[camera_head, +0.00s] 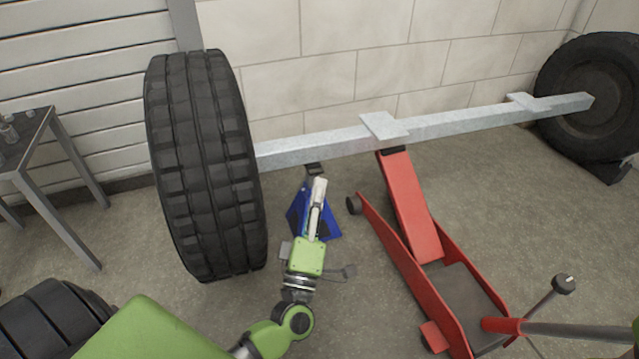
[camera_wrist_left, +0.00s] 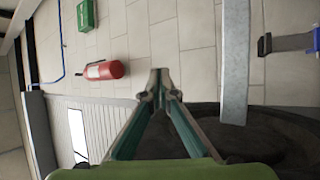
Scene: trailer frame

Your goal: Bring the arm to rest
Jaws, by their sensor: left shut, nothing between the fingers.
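My left arm comes in from the bottom of the head view, with the left gripper (camera_head: 319,184) pointing up and away toward the metal axle beam (camera_head: 310,148). The gripper overlaps a blue stand (camera_head: 328,227) under the beam and hides part of it; I cannot tell how far apart they are. In the left wrist view, the gripper's fingertips (camera_wrist_left: 160,76) are together with nothing between them. The beam (camera_wrist_left: 235,62) shows to the right of the fingers there, apart from them in the picture. My right gripper is not in view.
A large tyre (camera_head: 205,165) stands left of the arm. A red floor jack (camera_head: 412,205) under the beam stands to the right. Another tyre (camera_head: 590,95) is at the far right. A metal table (camera_head: 35,140) is at left. The wrist view shows a fire extinguisher (camera_wrist_left: 105,70).

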